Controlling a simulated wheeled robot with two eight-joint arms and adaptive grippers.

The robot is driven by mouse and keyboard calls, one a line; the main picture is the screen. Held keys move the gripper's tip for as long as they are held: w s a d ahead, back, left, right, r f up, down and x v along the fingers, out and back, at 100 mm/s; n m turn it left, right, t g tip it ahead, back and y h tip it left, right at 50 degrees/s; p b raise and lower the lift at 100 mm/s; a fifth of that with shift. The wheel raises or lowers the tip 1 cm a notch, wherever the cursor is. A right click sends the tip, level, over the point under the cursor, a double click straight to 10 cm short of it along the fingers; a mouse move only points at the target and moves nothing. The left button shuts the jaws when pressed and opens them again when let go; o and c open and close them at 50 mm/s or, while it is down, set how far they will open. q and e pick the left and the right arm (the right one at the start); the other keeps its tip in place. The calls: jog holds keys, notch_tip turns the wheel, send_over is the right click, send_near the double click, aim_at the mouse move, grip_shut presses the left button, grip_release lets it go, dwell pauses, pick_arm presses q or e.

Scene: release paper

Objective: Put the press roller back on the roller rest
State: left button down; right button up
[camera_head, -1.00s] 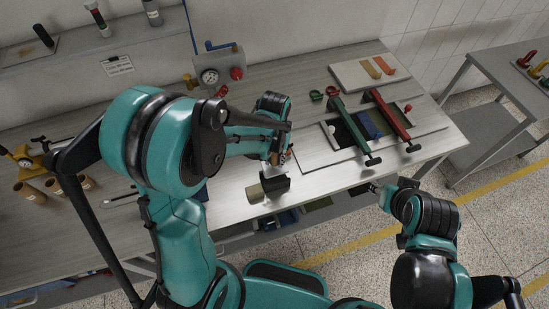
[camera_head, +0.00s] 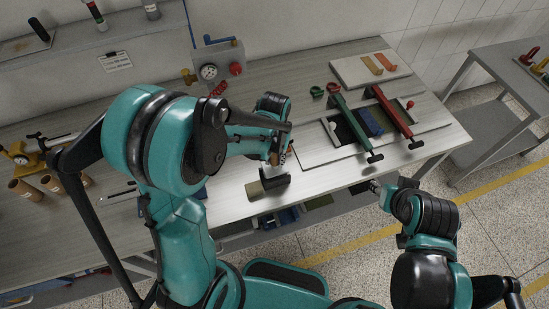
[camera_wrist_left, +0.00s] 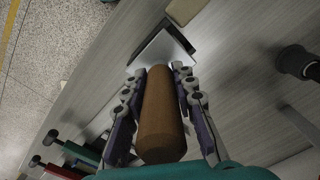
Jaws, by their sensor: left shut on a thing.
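My left gripper (camera_wrist_left: 160,110) is shut on the brown cylindrical grip of the press roller (camera_wrist_left: 162,120), with a finger on each side. A pale, shiny part shows beyond the far end of the grip; I cannot tell whether it belongs to the roller. In the head view the left gripper (camera_head: 275,158) hangs just behind a black stand, which looks like the roller rest (camera_head: 278,186), near the bench's front edge. This black stand also shows in the left wrist view (camera_wrist_left: 182,36). The roller's working end is hard to make out. My right gripper (camera_head: 376,187) is beyond the bench's front edge, its fingers unclear.
A tan block (camera_head: 254,190) stands beside the black stand. To the right lie a framed tray with green (camera_head: 352,122) and red (camera_head: 391,112) long-handled tools. A gauge panel (camera_head: 217,70) is behind. Cardboard tubes (camera_head: 27,190) stand at left. Bare bench lies left of the stand.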

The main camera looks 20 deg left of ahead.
aim_at(274, 164)
pick_arm(q)
jog(key=shift+f+b, duration=1.3)
jog(key=shift+f, duration=0.25)
jog(key=c, duration=1.2)
grip_release()
jog(key=shift+o, duration=0.2)
jog(key=shift+r, duration=0.1)
notch_tip(274, 164, up, 12)
